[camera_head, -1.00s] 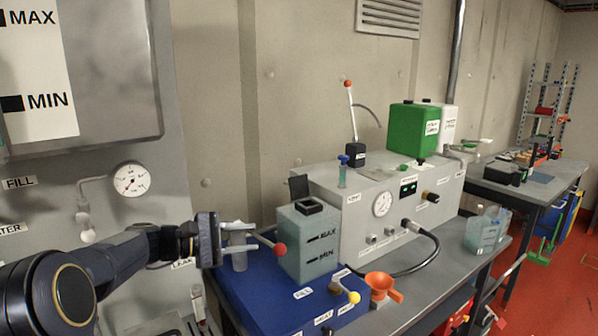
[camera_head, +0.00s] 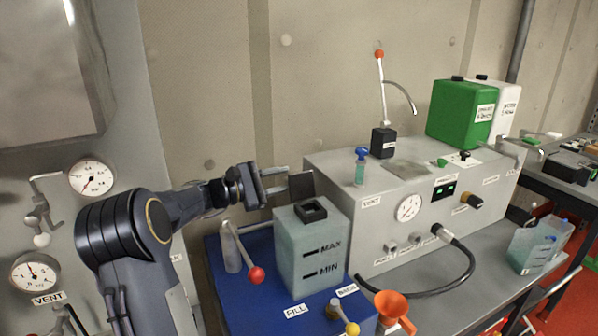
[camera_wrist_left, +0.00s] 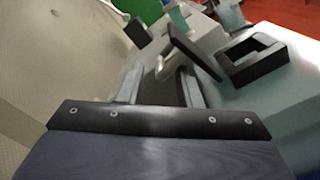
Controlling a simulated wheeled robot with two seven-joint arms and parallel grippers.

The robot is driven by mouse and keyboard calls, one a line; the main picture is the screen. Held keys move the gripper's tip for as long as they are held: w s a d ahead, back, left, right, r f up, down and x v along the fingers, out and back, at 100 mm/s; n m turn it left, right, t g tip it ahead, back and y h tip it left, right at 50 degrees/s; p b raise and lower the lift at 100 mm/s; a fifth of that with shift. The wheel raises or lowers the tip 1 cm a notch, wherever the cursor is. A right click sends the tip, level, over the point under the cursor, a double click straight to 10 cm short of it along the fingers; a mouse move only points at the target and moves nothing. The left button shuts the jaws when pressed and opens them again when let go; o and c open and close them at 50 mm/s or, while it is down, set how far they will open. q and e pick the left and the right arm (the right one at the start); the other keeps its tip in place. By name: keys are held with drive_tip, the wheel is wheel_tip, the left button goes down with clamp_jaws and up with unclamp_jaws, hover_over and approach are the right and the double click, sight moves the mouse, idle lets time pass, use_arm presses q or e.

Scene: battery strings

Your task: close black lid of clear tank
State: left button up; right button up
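The clear tank (camera_head: 308,262), a box with MAX and MIN marks, stands on the blue base. A square black collar (camera_head: 311,211) rings its top opening; it also shows in the wrist view (camera_wrist_left: 242,71). The black lid (camera_head: 302,186) stands raised at the collar's back left edge, so the opening is uncovered. In the wrist view the lid (camera_wrist_left: 193,50) is tilted up. My left gripper (camera_head: 287,180) is open and empty, with its fingertips behind and left of the lid. In the wrist view the right finger is close to the lid; I cannot tell if they touch.
A red-knobbed lever (camera_head: 256,274) stands left of the tank. A grey machine (camera_head: 375,235) with a gauge adjoins its right. An orange funnel (camera_head: 393,308) and a yellow-knobbed valve (camera_head: 352,328) are in front. The wall is behind.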

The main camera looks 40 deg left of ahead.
sight(296, 176)
use_arm(q)
drive_tip(key=shift+p+x, duration=0.5)
drive_tip(key=shift+x, duration=1.7)
clamp_jaws()
